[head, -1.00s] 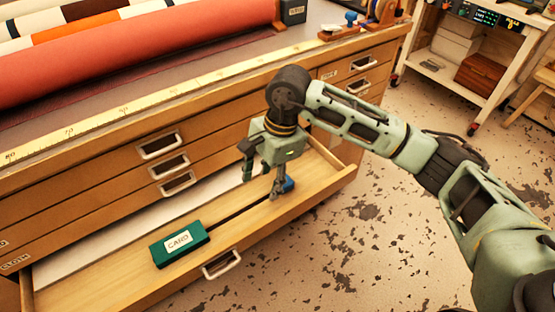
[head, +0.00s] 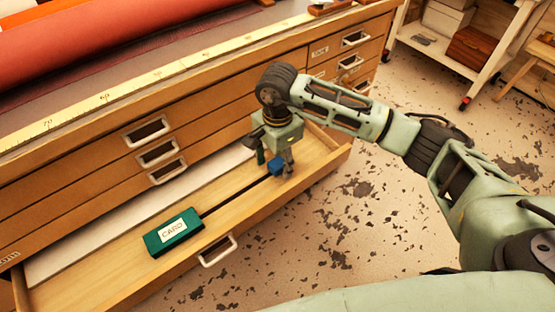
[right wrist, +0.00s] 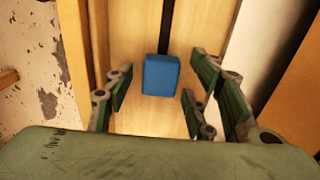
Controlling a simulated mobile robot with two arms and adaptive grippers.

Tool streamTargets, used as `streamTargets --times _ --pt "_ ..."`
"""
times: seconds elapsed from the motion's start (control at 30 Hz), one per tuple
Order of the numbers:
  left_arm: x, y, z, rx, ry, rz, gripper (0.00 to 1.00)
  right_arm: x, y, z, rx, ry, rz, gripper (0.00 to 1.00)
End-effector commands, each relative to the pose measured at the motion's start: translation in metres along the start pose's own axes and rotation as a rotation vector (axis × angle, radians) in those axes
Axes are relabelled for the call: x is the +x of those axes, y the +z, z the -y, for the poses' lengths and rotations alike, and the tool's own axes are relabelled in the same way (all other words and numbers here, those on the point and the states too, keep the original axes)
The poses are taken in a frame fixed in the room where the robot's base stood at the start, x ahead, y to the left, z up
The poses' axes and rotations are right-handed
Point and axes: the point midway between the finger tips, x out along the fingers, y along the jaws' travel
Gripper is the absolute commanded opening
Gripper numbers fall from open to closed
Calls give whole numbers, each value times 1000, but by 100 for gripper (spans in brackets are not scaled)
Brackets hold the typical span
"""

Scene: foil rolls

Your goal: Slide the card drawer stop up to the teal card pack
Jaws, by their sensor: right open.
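The card drawer stop is a small blue block (head: 275,167) on the dark slot in the floor of the open drawer, to the right of the card pack. The teal card pack (head: 174,232), with a white CARD label, lies flat across the slot at the drawer's left-middle, apart from the stop. My right gripper (head: 276,160) is over the stop, pointing down and open. In the right wrist view the blue block (right wrist: 160,75) shows between the spread fingers (right wrist: 158,92), with gaps on both sides. My left gripper is not in view.
The open drawer has a raised front edge with a metal handle (head: 217,250). A white sheet (head: 100,235) lies along its back side. Closed drawers (head: 110,170) rise behind it. The slot between pack and stop is clear.

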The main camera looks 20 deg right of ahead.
Motion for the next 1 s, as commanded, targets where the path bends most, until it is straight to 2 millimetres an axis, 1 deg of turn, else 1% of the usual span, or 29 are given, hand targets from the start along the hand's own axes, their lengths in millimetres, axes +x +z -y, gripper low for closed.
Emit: streamTargets --times 0.1,0.67,1.0 --pt "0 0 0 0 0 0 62 0 0 0 0 0 0 50" --pt "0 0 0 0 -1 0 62 -1 0 0 0 0 0 1" --pt "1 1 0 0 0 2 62 0 0 0 0 -1 0 0"
